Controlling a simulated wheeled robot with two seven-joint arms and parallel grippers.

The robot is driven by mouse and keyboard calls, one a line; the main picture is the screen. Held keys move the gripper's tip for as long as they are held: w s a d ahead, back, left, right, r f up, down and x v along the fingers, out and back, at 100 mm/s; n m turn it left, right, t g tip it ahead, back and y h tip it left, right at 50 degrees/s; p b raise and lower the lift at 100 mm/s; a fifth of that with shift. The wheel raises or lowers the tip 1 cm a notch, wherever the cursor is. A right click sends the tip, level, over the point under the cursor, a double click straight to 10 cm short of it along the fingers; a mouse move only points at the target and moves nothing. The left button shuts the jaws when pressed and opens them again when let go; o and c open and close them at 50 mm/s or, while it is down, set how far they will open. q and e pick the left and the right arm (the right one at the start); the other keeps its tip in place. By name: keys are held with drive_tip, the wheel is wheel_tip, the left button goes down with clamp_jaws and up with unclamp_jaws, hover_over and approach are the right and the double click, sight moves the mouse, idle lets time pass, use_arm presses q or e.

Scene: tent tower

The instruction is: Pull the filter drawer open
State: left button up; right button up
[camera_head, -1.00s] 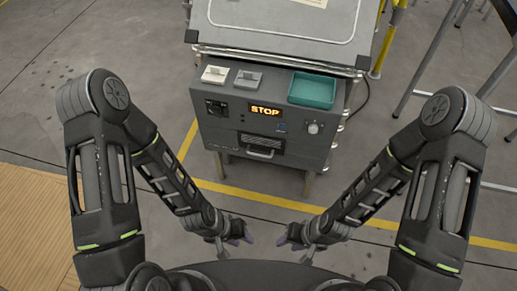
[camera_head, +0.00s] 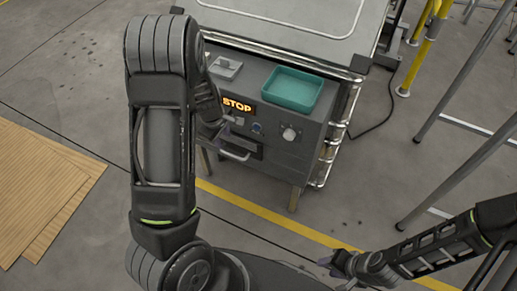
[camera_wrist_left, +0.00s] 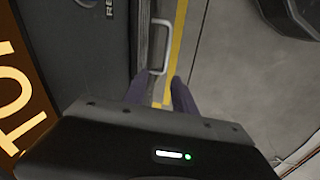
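The filter drawer's pale bar handle (camera_head: 234,154) is low on the front of the grey machine, below the lit STOP sign (camera_head: 237,104). My left forearm hides part of the panel beside it. My left gripper (camera_head: 228,122) is in front of the panel, just above the handle in the picture. In the left wrist view the two dark fingers (camera_wrist_left: 158,88) are apart with nothing between them. The handle (camera_wrist_left: 161,45) shows just beyond their tips, apparently not gripped. My right gripper (camera_head: 337,264) is low over the floor, away from the machine; its fingers are too small to judge.
The grey machine (camera_head: 290,158) carries a teal tray (camera_head: 292,89) and a light switch block (camera_head: 225,67) on its ledge. A round knob (camera_head: 289,134) sticks out on its front. Metal stand legs (camera_head: 460,90) are at right.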

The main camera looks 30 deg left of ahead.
sight(229, 153)
use_arm(q)
drive_tip(key=shift+s+d+n+g+h, duration=0.35)
drive_tip(key=shift+d+n, duration=0.3)
drive_tip(key=shift+n, duration=0.15)
drive_tip(key=shift+f, duration=0.15)
drive_tip(key=f, duration=0.2)
drive_tip(key=w+f+b, duration=0.1)
drive_tip(key=f, duration=0.2)
drive_tip(key=f+b, duration=0.1)
drive_tip(key=f, duration=0.1)
drive_tip(key=shift+w+f, duration=0.2)
drive_tip(key=shift+f, duration=0.1)
drive_tip(key=shift+c, duration=0.3)
clamp_jaws()
idle(0.5)
